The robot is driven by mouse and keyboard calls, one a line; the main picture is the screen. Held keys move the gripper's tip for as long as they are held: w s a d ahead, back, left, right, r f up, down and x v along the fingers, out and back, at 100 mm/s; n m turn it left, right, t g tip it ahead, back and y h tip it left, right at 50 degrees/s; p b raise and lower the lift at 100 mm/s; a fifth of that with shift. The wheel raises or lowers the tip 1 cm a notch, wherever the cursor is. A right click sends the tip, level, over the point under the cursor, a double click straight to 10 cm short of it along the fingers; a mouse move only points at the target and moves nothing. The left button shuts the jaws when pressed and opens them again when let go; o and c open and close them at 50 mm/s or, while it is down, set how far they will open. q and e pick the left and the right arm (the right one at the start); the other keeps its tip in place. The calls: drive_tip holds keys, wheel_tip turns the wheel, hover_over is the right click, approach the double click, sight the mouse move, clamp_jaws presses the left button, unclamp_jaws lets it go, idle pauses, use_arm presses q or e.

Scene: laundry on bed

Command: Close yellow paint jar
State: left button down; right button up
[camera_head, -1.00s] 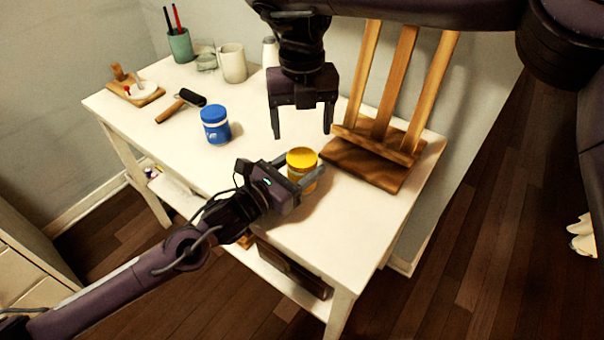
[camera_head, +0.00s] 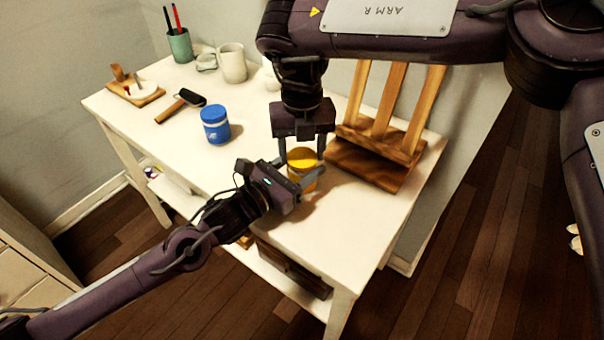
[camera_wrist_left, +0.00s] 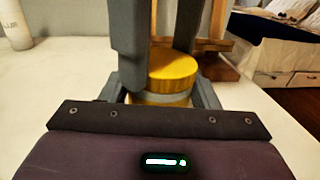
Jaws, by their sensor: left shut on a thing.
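The yellow paint jar (camera_head: 302,178) stands upright near the front right of the white table, its yellow lid (camera_head: 301,158) on top. The lid also shows in the left wrist view (camera_wrist_left: 172,70), with a pale band below it. My left gripper (camera_head: 297,178) is shut on the jar's body from the lower left. My right gripper (camera_head: 301,150) points down above the jar. Its open fingers straddle the lid, and I cannot tell whether they touch it. The lid's seating is partly hidden by the fingers.
A wooden easel (camera_head: 375,155) stands close right of the jar. The table's front edge is close to my left gripper.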

drive_tip(key=c, duration=0.5)
drive_tip(key=m, duration=0.5)
drive_tip(key=o, duration=1.2)
drive_tip(key=shift+r, duration=0.1)
wheel_tip(320, 180, up, 12)
drive_tip(key=shift+f, duration=0.1)
